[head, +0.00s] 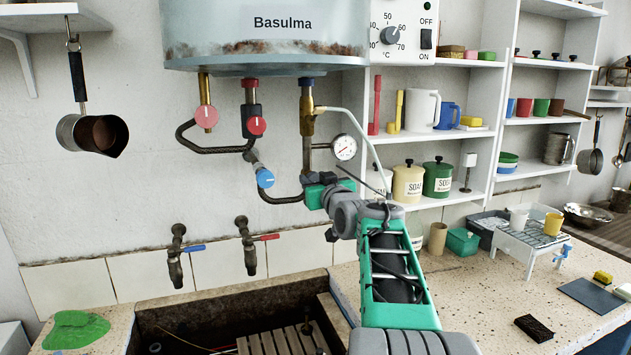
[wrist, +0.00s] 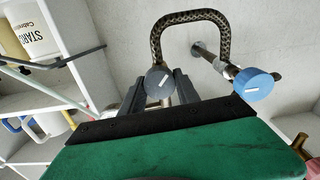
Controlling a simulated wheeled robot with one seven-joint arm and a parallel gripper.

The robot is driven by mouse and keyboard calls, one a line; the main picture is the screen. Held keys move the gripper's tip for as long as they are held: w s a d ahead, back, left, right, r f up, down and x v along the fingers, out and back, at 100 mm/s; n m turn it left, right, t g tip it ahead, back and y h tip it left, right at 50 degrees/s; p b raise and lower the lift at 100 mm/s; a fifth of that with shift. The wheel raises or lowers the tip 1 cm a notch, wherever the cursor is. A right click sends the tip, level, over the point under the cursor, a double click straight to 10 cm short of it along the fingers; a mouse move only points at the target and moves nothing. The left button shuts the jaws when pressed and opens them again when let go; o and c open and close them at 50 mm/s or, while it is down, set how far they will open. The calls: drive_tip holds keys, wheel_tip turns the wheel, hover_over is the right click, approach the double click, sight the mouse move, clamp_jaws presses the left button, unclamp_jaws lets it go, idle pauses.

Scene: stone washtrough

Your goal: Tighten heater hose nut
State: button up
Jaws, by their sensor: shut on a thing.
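The white water heater (head: 265,35) hangs on the wall with several pipe stubs below it. A dark braided hose (head: 275,196) runs from the blue-knobbed wall valve (head: 265,178) to my gripper (head: 316,188), under the brass pipe (head: 307,120). My gripper (wrist: 158,93) is shut on this nut, one dark finger on each side. The nut's joint with the pipe is hidden.
A pressure gauge (head: 344,147) and thin pale pipe are close beside my gripper. Two wall taps (head: 246,250) stand over the stone trough (head: 190,325). Shelves with jars (head: 408,182) are to the right. The speckled counter (head: 470,295) has some free room.

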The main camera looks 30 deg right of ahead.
clamp_jaws()
